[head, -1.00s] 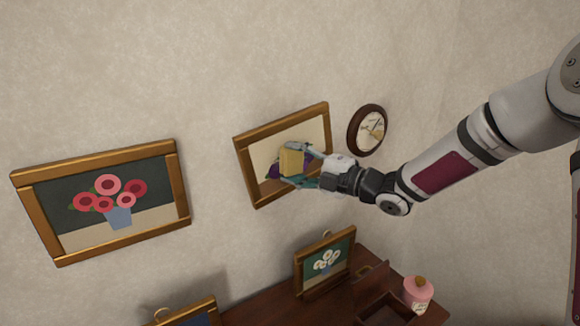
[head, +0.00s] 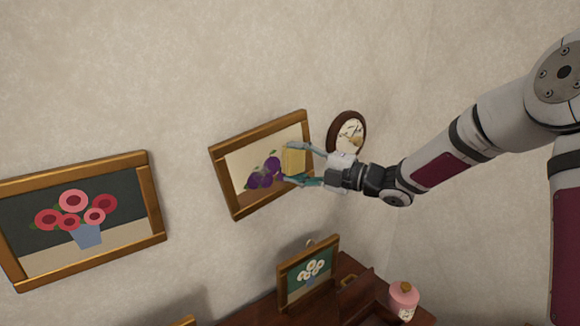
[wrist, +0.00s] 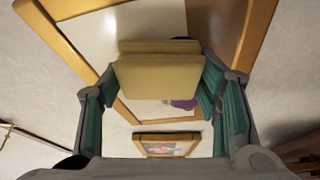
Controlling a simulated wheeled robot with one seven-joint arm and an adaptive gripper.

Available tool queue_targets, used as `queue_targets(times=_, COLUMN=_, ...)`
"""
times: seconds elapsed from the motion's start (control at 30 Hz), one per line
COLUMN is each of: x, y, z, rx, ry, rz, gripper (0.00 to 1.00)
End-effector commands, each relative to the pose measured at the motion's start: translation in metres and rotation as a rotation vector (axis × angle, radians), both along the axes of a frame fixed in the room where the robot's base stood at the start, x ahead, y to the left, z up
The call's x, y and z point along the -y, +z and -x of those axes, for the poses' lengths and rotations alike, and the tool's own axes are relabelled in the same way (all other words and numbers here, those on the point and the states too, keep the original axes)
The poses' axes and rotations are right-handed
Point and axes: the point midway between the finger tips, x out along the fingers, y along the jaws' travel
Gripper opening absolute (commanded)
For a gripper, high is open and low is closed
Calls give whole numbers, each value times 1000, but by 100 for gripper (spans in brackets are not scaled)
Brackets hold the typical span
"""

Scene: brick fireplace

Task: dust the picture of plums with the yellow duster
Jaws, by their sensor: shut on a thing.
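The picture of plums (head: 240,176) hangs on the wall in a gold-brown wooden frame, with purple plums on a pale ground. My gripper (head: 304,165) is shut on the yellow duster (head: 293,160), a block held in front of the right part of the picture. In the wrist view the duster (wrist: 158,75) sits between the two green-padded fingers, with the picture's frame (wrist: 92,65) behind it. I cannot tell whether the duster touches the picture.
A red flower picture (head: 80,220) hangs to the left. Below, a dark wooden surface (head: 262,312) carries a small white-flower picture (head: 308,272) and a pink jar (head: 403,299).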

Motion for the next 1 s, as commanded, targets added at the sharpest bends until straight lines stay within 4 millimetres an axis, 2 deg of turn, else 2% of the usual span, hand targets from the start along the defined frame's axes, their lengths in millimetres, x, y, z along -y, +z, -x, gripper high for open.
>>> queue_targets(times=0.13, x=4, y=0, z=-3, rx=0, ry=0, rz=0, gripper=31)
queue_targets(times=0.37, x=1, y=1, z=-3, rx=-1, ry=2, rz=-1, gripper=31)
queue_targets(times=0.8, x=-29, y=-2, z=15, rx=0, ry=7, rz=-2, gripper=31)
queue_targets(times=1.0, x=-35, y=-3, z=18, rx=3, ry=7, rz=-2, gripper=31)
